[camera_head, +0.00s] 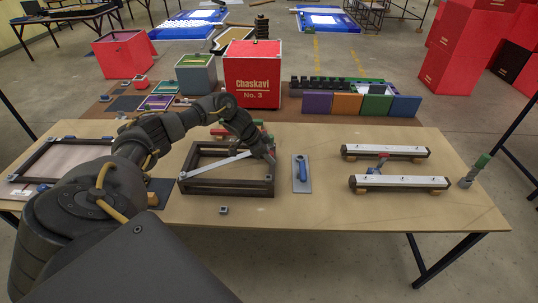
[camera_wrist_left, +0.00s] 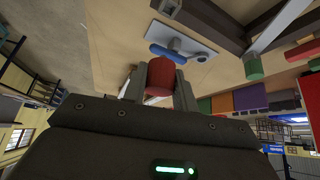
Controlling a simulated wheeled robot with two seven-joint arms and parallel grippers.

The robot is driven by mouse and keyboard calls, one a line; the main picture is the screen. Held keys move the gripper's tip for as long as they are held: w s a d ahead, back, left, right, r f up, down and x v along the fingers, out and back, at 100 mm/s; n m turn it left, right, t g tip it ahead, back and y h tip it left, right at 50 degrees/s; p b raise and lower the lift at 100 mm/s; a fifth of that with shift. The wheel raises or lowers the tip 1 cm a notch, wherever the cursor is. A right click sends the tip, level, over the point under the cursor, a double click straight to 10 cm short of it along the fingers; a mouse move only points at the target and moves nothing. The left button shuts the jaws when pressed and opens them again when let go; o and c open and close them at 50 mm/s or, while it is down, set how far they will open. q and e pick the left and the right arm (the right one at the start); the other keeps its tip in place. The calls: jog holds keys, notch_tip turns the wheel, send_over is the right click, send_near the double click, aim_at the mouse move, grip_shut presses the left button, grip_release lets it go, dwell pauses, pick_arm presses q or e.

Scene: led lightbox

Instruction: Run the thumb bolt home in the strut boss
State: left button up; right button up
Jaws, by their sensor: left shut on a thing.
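My left gripper (camera_head: 268,153) is at the right end of a dark rectangular frame (camera_head: 227,188) on the table. In the left wrist view its two fingers (camera_wrist_left: 160,85) are shut on a red cylindrical knob (camera_wrist_left: 159,76), which looks like the thumb bolt's head. The bolt's shank and the boss are hidden, so I cannot tell how deep it sits. A pale strut (camera_head: 215,165) lies diagonally across the frame; its right end is close to the gripper. In the wrist view a green cylinder (camera_wrist_left: 250,68) is at the near end of a pale bar. My right gripper is not in view.
A blue-handled tool (camera_head: 302,168) lies on a grey plate right of the frame. Two pale rails (camera_head: 386,151) on wooden blocks stand further right. A small grey block (camera_head: 224,210) is near the front edge. A flat framed panel (camera_head: 62,162) lies at left. The front right table is clear.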

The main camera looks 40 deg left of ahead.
pick_arm(q)
jog(key=shift+s+r+p, duration=0.15)
jog(key=shift+p, duration=0.25)
notch_tip(320, 180, down, 5)
jog(key=shift+r+b, duration=0.2)
jog(key=shift+b, duration=1.05)
jog(key=shift+f+b, duration=0.45)
jog(key=shift+f, duration=0.9)
jog(key=shift+p, duration=0.6)
jog(key=shift+f+b, duration=0.6)
jog(key=shift+f, duration=0.3)
jog(key=shift+r, duration=0.1)
